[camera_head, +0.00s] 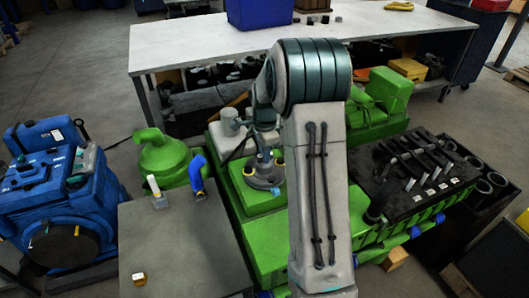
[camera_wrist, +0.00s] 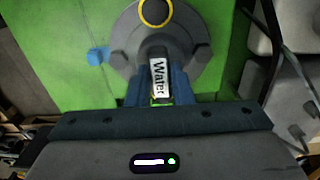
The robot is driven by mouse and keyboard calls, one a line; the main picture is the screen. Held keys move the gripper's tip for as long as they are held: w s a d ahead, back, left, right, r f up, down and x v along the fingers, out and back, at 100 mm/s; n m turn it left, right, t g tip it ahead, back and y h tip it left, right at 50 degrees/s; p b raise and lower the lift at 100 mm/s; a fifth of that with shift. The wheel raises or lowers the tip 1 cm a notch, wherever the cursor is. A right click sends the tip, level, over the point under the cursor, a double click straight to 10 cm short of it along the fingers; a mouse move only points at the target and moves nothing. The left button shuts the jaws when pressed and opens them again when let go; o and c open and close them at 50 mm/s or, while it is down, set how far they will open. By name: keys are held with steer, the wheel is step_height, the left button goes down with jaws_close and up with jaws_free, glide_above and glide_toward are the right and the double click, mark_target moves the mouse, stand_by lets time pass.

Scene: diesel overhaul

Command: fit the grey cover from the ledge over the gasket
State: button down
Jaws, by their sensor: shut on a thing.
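The grey cover (camera_wrist: 125,45) is a round flanged piece with a raised neck labelled "Water" and a yellow ring at its top in the wrist view. In the head view the cover (camera_head: 262,180) is at the green engine block's upper face, below my gripper (camera_head: 262,157). My gripper (camera_wrist: 158,88) is shut on the labelled neck, one blue-grey finger on each side. Whether the cover touches the green face or hovers just above it I cannot tell. The gasket is not visible. A blue bit (camera_wrist: 98,55) shows at the cover's left edge in the wrist view.
The green engine (camera_head: 262,262) fills the centre, with a black top part (camera_head: 415,170) at right. A grey stand (camera_head: 180,245) at front left bears a blue pipe piece and small items. A blue machine (camera_head: 60,195) stands at left. A long bench (camera_head: 185,45) runs behind.

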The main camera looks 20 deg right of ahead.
steer(key=shift+r, duration=0.1)
steer(key=c, duration=1.2)
jaws_free()
step_height(320, 180, up, 14)
steer(key=shift+b, duration=0.35)
